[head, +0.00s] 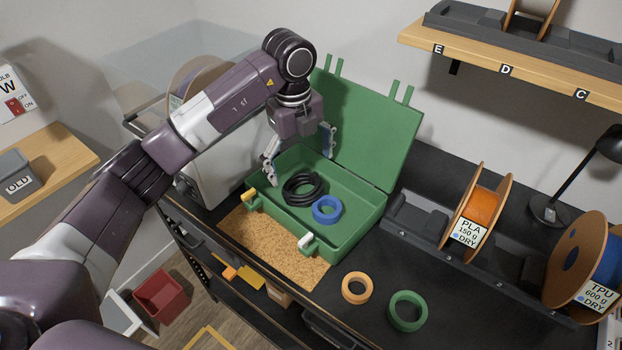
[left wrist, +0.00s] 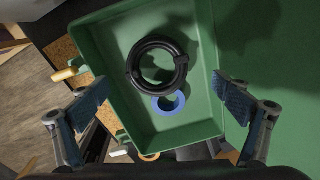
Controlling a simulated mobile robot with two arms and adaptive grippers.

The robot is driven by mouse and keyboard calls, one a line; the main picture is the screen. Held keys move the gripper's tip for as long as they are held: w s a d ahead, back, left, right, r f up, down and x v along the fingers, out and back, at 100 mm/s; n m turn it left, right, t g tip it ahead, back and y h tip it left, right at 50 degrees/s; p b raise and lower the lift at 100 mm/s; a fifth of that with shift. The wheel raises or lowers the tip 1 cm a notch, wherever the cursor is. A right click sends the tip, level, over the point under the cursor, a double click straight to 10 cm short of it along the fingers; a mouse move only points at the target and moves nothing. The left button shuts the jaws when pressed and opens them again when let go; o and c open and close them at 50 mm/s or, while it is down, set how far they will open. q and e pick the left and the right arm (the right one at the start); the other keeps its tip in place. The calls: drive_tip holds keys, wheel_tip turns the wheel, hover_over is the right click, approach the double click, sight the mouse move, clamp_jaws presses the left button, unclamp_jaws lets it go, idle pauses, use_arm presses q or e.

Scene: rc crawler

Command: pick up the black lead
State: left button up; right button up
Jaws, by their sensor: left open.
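The black lead (head: 303,188) is a coiled black loop lying in the open green case (head: 345,242). In the left wrist view the coil (left wrist: 135,68) lies on the floor of the case (left wrist: 203,75), with a blue ring (left wrist: 170,106) touching or very close to its lower edge. The blue ring (head: 327,209) also shows to the right of the coil in the head view. My left gripper (head: 301,155) is above the case, pointing down, with its fingers wide apart and nothing between them. In the left wrist view its fingertips (left wrist: 160,97) stand either side of the coil. My right gripper is not in view.
The case's lid (head: 375,130) stands open behind it. A cork mat (head: 285,252) lies in front. An orange ring (head: 357,288) and a green ring (head: 407,311) lie on the dark bench. An orange spool (head: 484,207) and a blue spool (head: 607,265) stand to the right.

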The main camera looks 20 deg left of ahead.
sight(302, 185)
use_arm(q)
drive_tip(key=f+p, duration=0.1)
drive_tip(key=s+f+p, duration=0.1)
drive_tip(key=f, duration=0.1)
drive_tip(key=shift+f, duration=0.2)
drive_tip(key=f, duration=0.1)
drive_tip(key=f+p, duration=0.1)
drive_tip(key=shift+w+d+f, duration=0.1)
drive_tip(key=shift+w+f, duration=0.3)
drive_tip(key=shift+f, duration=0.15)
drive_tip(key=c, duration=1.3)
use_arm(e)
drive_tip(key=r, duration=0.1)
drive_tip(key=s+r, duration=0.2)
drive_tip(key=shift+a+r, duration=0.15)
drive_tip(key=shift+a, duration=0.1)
